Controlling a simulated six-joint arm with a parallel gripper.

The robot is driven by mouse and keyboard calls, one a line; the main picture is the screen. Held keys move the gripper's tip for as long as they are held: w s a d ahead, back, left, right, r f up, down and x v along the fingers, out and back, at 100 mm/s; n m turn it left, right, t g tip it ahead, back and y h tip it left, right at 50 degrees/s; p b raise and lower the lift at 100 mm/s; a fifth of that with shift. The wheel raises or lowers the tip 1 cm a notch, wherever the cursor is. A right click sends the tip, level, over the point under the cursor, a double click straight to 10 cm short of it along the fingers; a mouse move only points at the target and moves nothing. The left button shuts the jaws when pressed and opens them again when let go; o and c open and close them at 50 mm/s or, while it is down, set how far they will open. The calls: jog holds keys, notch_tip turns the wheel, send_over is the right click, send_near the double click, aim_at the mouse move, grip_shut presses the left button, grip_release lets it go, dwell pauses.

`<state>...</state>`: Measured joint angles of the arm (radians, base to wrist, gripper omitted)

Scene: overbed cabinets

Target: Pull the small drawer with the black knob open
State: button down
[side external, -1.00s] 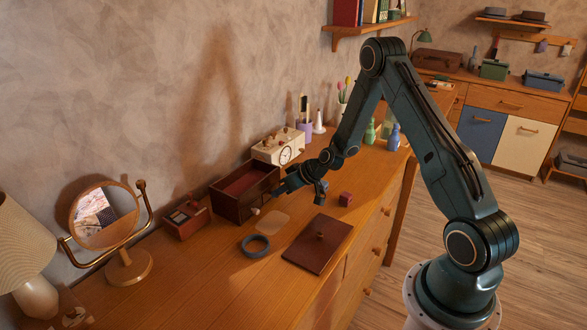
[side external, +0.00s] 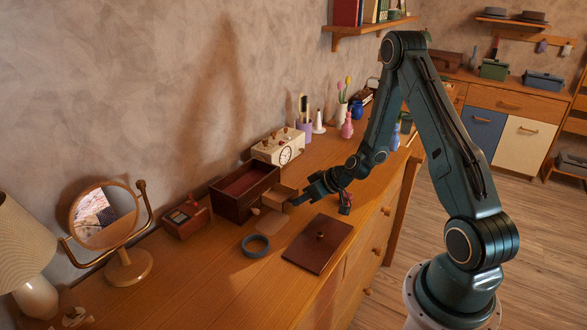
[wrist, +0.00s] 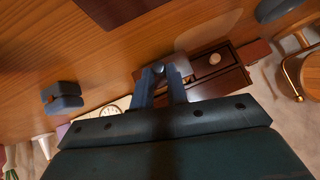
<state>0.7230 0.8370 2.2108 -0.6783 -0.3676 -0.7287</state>
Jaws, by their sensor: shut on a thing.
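A dark wooden box (side external: 232,205) with an open top stands on the dresser near the wall. Its small drawer (side external: 284,193) sticks out at the right end of its front, and its inside shows lighter wood. My gripper (side external: 299,198) is at that drawer's front, shut on the knob. In the wrist view, my gripper's fingertips (wrist: 159,70) close around the small dark knob, which they mostly hide. A pale knob (wrist: 214,59) marks another drawer beside it, with its front flush with the box; this knob also shows in the side view (side external: 256,211).
A round mirror (side external: 104,216) is to the left. A blue block (wrist: 62,97) shows in the wrist view.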

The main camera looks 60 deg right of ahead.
jog(key=c, duration=1.4)
grip_release()
jog(key=shift+o, duration=0.2)
jog(key=v, duration=1.3)
jog(key=shift+s+r, duration=0.3)
jog(key=shift+d, duration=0.1)
jog(key=s+a+r+n+g, duration=0.3)
jog(key=a+r, duration=0.8)
jog(key=a, duration=0.2)
jog(key=s+a+r+m+h, duration=0.2)
jog(key=s+a+r, duration=0.4)
jog(key=s, duration=0.6)
jog(key=shift+s+a+r, duration=0.15)
jog(key=shift+s+r, duration=0.05)
jog(key=shift+r, duration=1.2)
